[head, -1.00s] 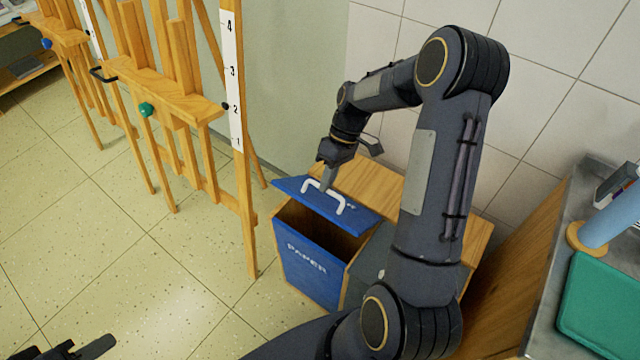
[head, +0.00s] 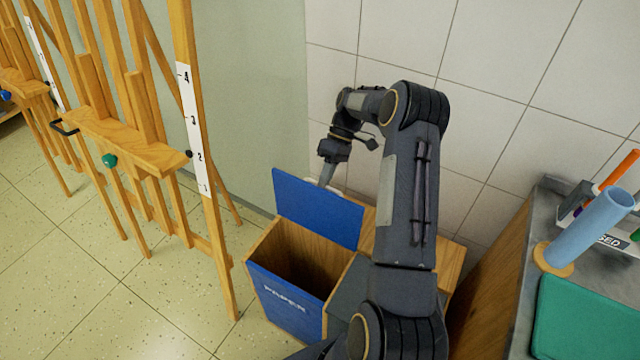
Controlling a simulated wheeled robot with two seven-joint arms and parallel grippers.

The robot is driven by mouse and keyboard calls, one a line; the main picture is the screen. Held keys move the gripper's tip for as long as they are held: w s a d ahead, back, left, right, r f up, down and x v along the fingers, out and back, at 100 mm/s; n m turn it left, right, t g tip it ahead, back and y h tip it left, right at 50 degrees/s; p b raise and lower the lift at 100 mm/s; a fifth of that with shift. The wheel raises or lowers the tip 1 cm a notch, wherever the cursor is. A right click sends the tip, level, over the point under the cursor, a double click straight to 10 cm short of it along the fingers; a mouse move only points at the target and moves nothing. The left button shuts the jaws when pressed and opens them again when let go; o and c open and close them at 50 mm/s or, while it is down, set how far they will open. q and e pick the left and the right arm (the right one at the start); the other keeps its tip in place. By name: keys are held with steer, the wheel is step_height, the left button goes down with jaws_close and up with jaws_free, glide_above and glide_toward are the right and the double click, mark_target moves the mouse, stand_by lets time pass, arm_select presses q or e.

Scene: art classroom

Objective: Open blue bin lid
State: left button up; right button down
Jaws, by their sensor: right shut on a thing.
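The blue bin (head: 290,302) has a blue front panel lettered PAPER and wooden inner walls. Its blue lid (head: 318,208) stands tilted up steeply at the back, and the opening below it shows an empty-looking wooden inside. My right gripper (head: 328,176) is behind the lid's upper edge, shut on the lid's white handle (head: 322,184). The lid hides most of the handle and the fingertips. My left gripper is not in view.
A grey-topped compartment (head: 350,292) adjoins the bin on the right, partly behind my arm. Wooden easels (head: 140,150) stand on the left. A counter at right holds a blue cylinder (head: 590,232) and a green mat (head: 588,318). A tiled wall is behind.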

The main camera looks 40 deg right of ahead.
steer(key=shift+d+f, duration=0.35)
steer(key=shift+f, duration=0.4)
steer(key=c, duration=1.5)
jaws_free()
steer(key=shift+w, duration=0.1)
steer(key=shift+c, duration=0.2)
steer(key=shift+o, duration=0.3)
steer(key=shift+r, duration=0.35)
